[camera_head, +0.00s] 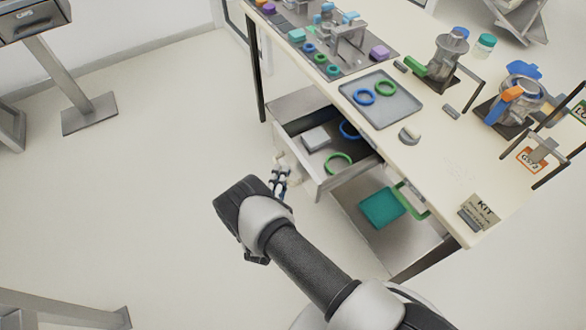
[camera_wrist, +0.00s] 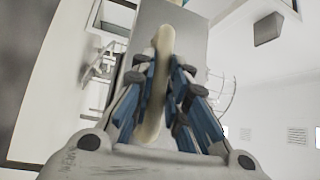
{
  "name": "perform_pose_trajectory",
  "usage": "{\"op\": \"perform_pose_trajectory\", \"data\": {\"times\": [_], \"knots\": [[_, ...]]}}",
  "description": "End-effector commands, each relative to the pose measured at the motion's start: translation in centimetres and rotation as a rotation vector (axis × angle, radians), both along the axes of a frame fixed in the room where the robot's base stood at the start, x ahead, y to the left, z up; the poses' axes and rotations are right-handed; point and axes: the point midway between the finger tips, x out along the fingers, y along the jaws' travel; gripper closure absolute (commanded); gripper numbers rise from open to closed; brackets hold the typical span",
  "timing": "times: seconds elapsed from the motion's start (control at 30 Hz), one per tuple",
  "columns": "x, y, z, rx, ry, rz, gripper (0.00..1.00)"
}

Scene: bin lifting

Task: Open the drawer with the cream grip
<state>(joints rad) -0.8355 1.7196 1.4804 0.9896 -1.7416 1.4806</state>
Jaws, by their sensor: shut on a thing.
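The upper drawer (camera_head: 355,174) under the table is pulled out, and its inside shows in the head view. It holds a grey box, a blue ring and a green ring. Its cream grip (camera_wrist: 157,90) stands between my fingers in the wrist view. My gripper (camera_head: 281,178) is at the drawer's front in the head view, shut on the cream grip. The fingers hide part of the grip. The grey drawer front (camera_wrist: 190,42) fills the upper middle of the wrist view.
A lower compartment (camera_head: 425,240) holds a teal bin (camera_head: 381,208), with a green grip (camera_head: 411,201) nearby. The worktable (camera_head: 440,150) above carries a tray with rings, jugs and small blocks. The floor left of the drawer is clear.

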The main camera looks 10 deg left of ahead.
Motion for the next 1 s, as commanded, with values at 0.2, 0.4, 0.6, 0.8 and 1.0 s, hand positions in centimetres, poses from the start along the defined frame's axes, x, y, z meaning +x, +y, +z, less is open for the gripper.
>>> {"op": "perform_pose_trajectory", "data": {"times": [0.2, 0.4, 0.6, 0.8, 1.0], "knots": [[-0.67, 0.88, -0.03, -0.001, 0.001, -0.002, 1.0], [-0.72, 0.94, -0.01, 0.0, 0.001, -0.003, 1.0], [-0.7, 0.93, -0.01, 0.0, 0.001, -0.003, 0.84], [-0.69, 0.95, 0.0, -0.001, 0.001, -0.002, 0.7], [-0.7, 0.97, 0.01, 0.0, 0.0, -0.001, 0.65]]}}
